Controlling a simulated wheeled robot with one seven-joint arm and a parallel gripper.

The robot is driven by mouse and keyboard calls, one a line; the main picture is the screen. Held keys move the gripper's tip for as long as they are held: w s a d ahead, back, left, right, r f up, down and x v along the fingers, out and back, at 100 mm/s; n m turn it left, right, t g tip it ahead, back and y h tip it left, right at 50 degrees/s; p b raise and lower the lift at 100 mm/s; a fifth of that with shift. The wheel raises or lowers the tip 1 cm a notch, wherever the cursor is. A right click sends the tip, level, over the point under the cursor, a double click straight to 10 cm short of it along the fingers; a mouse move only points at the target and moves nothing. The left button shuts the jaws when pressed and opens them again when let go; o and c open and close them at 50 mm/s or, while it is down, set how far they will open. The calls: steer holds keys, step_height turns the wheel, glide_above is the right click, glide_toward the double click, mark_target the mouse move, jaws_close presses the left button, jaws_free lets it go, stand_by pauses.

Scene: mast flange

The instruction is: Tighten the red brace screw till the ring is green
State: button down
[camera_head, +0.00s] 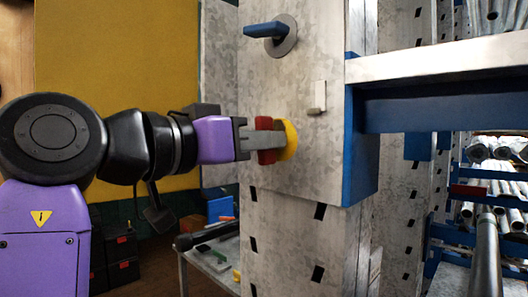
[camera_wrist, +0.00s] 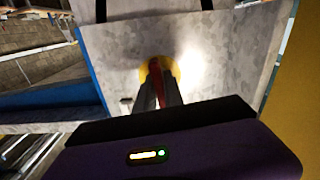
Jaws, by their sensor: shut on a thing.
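The red brace screw (camera_head: 265,139) is on the grey metal flange plate of the mast, with a yellow ring (camera_head: 291,139) behind it against the plate. My gripper (camera_head: 262,141) comes in from the left and is shut on the red screw handle. In the wrist view the fingers (camera_wrist: 160,93) close around the red handle (camera_wrist: 154,80), and part of the yellow ring (camera_wrist: 172,70) shows behind them. The fingers hide part of the handle and ring.
A blue handle (camera_head: 264,30) on a round grey disc sits higher on the plate. A small pale lever (camera_head: 317,100) is right of the ring. A blue and pale beam (camera_head: 440,90) juts out to the right. A table (camera_head: 215,265) with small items stands below left.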

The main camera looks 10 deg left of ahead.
steer(key=shift+f+m, duration=0.1)
steer(key=shift+m, duration=0.2)
steer(key=c, duration=1.4)
jaws_free()
steer(key=shift+v, duration=2.55)
